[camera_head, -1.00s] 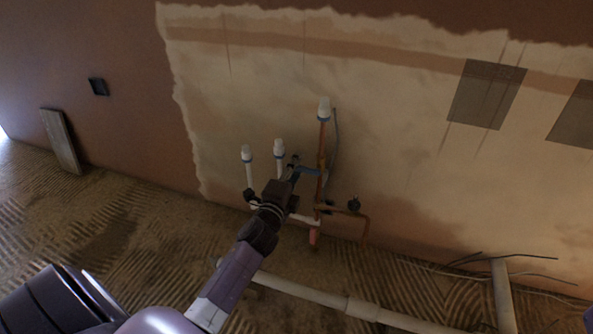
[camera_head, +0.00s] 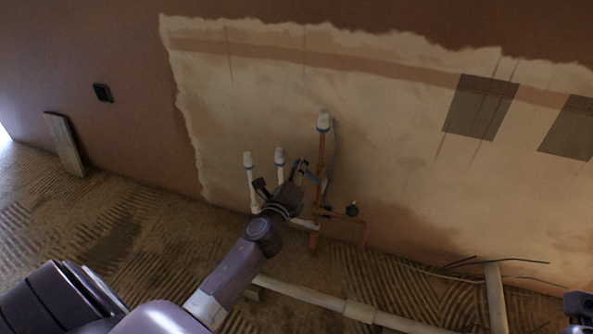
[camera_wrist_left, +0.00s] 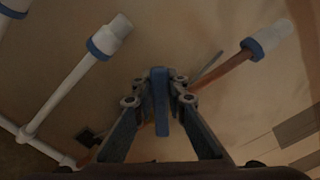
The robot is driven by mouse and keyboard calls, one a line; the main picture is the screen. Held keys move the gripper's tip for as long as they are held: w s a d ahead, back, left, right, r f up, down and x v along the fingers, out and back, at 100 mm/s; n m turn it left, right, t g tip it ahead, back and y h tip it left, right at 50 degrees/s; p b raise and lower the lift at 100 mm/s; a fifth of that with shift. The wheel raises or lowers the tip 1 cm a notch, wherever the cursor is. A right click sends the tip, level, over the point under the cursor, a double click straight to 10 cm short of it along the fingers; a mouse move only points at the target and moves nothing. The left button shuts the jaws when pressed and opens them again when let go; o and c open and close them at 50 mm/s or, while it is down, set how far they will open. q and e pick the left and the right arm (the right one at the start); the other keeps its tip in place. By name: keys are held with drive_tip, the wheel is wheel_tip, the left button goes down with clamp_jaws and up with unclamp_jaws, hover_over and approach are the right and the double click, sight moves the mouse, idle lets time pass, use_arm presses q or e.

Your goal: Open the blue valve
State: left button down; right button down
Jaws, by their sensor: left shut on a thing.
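The blue valve handle (camera_wrist_left: 161,102) stands between the two fingers of my left gripper (camera_wrist_left: 158,98) in the left wrist view. The fingers are shut on it from both sides. In the head view my left gripper (camera_head: 302,170) is at the pipes on the wall, left of the copper riser. A small part of the blue handle (camera_head: 314,184) shows beside it, slanting down to the right. The valve body is hidden behind the gripper. A dark part at the bottom right corner of the head view seems to be my right gripper (camera_head: 577,306); its fingers are unclear.
The copper pipe (camera_head: 321,155) with a white cap rises close to the right of my left gripper. Two white capped pipes (camera_head: 249,178) stand to the left. A pale pipe (camera_head: 300,293) runs along the rough floor.

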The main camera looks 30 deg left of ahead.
use_arm(q)
drive_tip(key=shift+d+m, duration=0.2)
drive_tip(key=shift+m, duration=0.2)
drive_tip(key=shift+r, duration=0.1)
